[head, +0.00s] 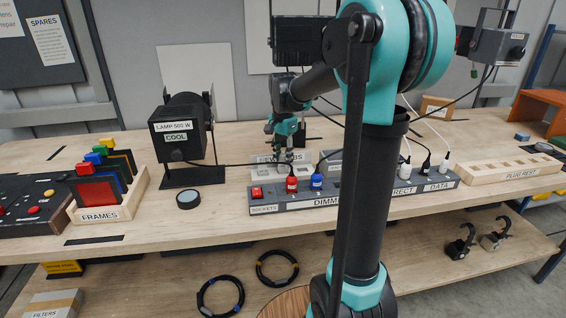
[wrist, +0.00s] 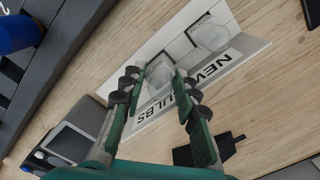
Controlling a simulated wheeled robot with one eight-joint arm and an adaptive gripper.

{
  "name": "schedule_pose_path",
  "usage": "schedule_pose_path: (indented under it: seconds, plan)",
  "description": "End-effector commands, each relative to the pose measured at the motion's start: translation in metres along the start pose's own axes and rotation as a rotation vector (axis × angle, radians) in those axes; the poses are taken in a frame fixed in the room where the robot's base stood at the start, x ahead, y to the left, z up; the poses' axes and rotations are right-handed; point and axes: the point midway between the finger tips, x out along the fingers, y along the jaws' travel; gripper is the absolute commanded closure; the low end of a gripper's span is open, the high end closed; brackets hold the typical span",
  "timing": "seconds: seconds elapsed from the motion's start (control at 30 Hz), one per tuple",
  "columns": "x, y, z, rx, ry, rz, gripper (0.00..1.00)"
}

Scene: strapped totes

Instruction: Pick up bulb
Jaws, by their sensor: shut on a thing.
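In the wrist view, my gripper (wrist: 160,78) points at a white box marked NEW BULBS (wrist: 246,50). Its two fingers are closed around a pale, clear bulb (wrist: 159,76) at the box. I cannot tell whether the bulb is clear of the box. A second clear bulb (wrist: 210,34) sits in the box beyond the fingertips. In the head view, my gripper (head: 284,150) reaches down over the bulb box (head: 265,172) behind the socket strip. The held bulb is too small to make out there.
The grey socket strip (head: 265,208) with red and blue plugs stands in front of the box. A black lamp (head: 180,130) marked COOL stands to the left, with a round dark puck (head: 188,198) near it. A wooden plug rest (head: 510,168) lies at the right.

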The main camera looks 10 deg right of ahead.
Motion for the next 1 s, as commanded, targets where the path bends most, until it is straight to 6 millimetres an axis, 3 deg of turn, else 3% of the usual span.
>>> schedule_pose_path:
  seconds: [0.27, 0.5, 0.7, 1.0]
  plan:
    - [-0.049, 0.001, 0.000, 0.000, 0.000, 0.000, 0.96]
    - [-0.115, 0.000, 0.000, 0.000, 0.000, 0.000, 0.96]
    - [-0.158, 0.001, 0.000, 0.000, 0.000, 0.000, 0.96]
    - [-0.186, 0.000, 0.000, 0.000, 0.000, 0.000, 0.96]
